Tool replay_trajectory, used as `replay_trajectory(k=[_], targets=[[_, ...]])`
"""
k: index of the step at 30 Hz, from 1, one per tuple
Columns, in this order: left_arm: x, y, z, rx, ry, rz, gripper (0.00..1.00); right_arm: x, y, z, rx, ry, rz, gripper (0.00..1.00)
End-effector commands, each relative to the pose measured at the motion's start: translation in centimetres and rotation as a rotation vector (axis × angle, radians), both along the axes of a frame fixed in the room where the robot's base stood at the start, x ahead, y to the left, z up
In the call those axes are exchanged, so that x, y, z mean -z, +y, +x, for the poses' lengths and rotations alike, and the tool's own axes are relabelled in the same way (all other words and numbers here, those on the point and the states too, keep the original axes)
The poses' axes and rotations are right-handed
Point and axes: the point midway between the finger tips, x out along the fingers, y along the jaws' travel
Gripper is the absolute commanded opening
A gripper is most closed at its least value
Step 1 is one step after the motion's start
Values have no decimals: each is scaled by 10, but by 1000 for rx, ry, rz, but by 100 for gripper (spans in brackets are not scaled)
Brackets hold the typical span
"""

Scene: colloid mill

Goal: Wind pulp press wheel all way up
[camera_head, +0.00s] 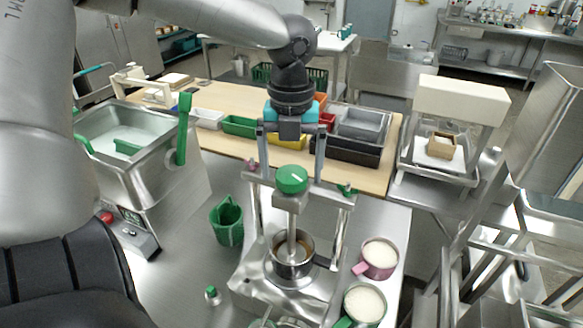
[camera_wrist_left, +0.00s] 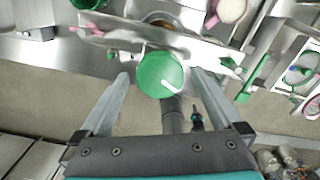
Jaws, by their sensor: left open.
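The pulp press wheel (camera_head: 292,179) is a round green knob with a white mark on top of the press's metal screw block. The press (camera_head: 337,230) has two upright posts and a crossbar. A metal pot (camera_head: 294,268) stands under the screw shaft, which reaches down into it. My left gripper (camera_head: 291,173) points down over the press, its fingers open on either side of the wheel. In the left wrist view the wheel (camera_wrist_left: 160,74) lies between the spread fingertips (camera_wrist_left: 159,78), with gaps showing on both sides. My right gripper is not in view.
A green jug (camera_head: 227,222) stands left of the press. A pink cup (camera_head: 378,258) and a green-handled cup (camera_head: 363,303) with pale contents stand at right. A steel basin with a green lever (camera_head: 183,130) is at left. Bins (camera_head: 239,126) line the wooden board behind.

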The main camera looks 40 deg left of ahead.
Motion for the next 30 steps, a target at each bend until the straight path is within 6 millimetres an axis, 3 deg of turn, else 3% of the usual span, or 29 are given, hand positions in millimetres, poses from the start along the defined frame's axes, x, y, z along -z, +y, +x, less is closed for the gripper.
replay_trajectory(k=[6, 27, 30], targets=[[0, 0, 0, 0, 0, 0, 99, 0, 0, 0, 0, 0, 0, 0], [0, 0, 0, -1, 1, 1, 20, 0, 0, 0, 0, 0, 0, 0], [0, 0, 0, -2, 1, 1, 18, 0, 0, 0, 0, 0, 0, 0]])
